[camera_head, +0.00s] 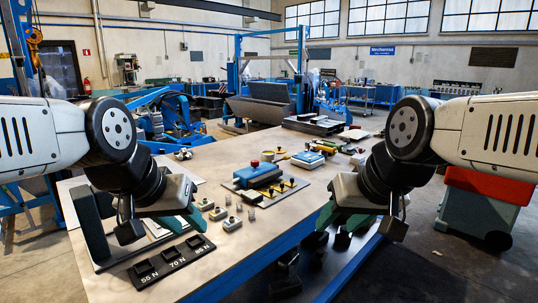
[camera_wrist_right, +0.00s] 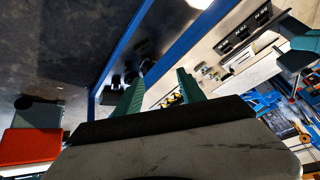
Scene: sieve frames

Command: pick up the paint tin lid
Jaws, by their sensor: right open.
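A flat round yellow piece (camera_head: 305,156) lies on the table beyond the blue block; it looks like the paint tin lid, but it is too small to be sure. My left gripper (camera_head: 184,222) is over the near left of the table, its teal fingers apart and nothing seen between them. My right gripper (camera_head: 340,220) is at the table's right edge, well short of the yellow piece. In the right wrist view its fingers (camera_wrist_right: 160,88) stand wide apart and empty, with the table edge behind them. I cannot pick out the lid in that view.
A blue block with a red knob (camera_head: 254,163) and a rack with yellow knobs (camera_head: 273,191) stand mid-table. A black weight tray (camera_head: 171,262) lies near the front left. Small pale blocks (camera_head: 232,223) sit beside it. A red-topped cabinet (camera_head: 483,188) stands on the floor at right.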

